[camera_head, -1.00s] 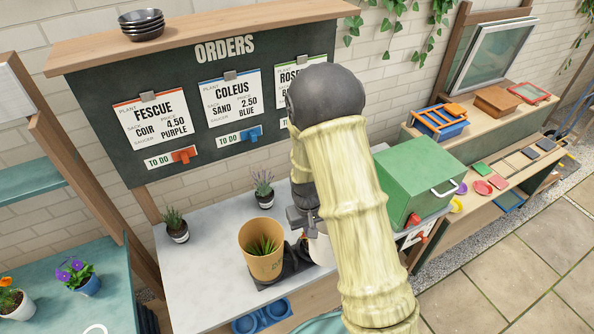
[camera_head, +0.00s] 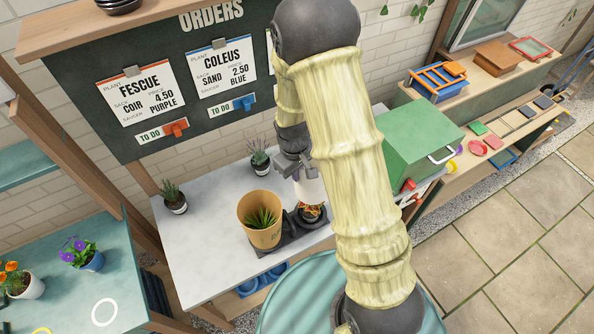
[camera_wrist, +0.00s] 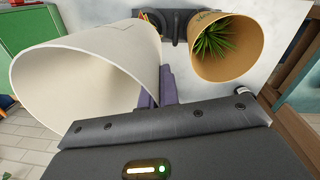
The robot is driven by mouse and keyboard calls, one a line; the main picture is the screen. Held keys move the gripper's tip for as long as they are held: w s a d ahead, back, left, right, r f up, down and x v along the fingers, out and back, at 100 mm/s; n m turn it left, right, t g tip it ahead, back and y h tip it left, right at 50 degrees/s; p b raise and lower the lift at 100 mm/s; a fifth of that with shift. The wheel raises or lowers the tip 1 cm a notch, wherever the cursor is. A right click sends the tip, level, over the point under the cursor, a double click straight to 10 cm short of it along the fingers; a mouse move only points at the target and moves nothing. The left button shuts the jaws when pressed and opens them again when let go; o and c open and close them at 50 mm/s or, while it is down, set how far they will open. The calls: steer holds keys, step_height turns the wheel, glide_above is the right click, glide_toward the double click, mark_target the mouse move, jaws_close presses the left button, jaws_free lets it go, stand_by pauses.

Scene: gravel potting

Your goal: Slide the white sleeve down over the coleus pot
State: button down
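The white sleeve (camera_head: 309,190) is above the coleus pot (camera_head: 311,219) in the head view, with the orange-brown coleus leaves (camera_head: 311,211) visible below it. The pot stands low on a dark tray (camera_head: 283,244). My gripper (camera_head: 290,170) is at the sleeve's upper left side. In the wrist view the sleeve (camera_wrist: 75,75) is large and tilted, its wide opening towards the left. A purple finger pad (camera_wrist: 168,86) lies against its wall; the gripper looks shut on the sleeve. My arm covers part of the sleeve's right side.
A tan sleeve (camera_head: 258,234) with spiky grass stands just left of the coleus pot. A lavender pot (camera_head: 260,163) and a small grass pot (camera_head: 174,198) stand behind. A green box (camera_head: 420,140) is at right. The white counter (camera_head: 195,260) is clear at left.

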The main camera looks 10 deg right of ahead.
step_height(320, 180, down, 15)
steer(key=b, duration=1.1)
stand_by(0.3)
steer(key=shift+f, duration=0.1)
steer(key=c, duration=1.6)
jaws_free()
steer(key=shift+o, duration=0.2)
step_height(320, 180, up, 17)
steer(key=a+b, duration=0.1)
steer(key=b, duration=0.2)
steer(key=shift+s+r, duration=0.2)
steer(key=shift+s, duration=0.15)
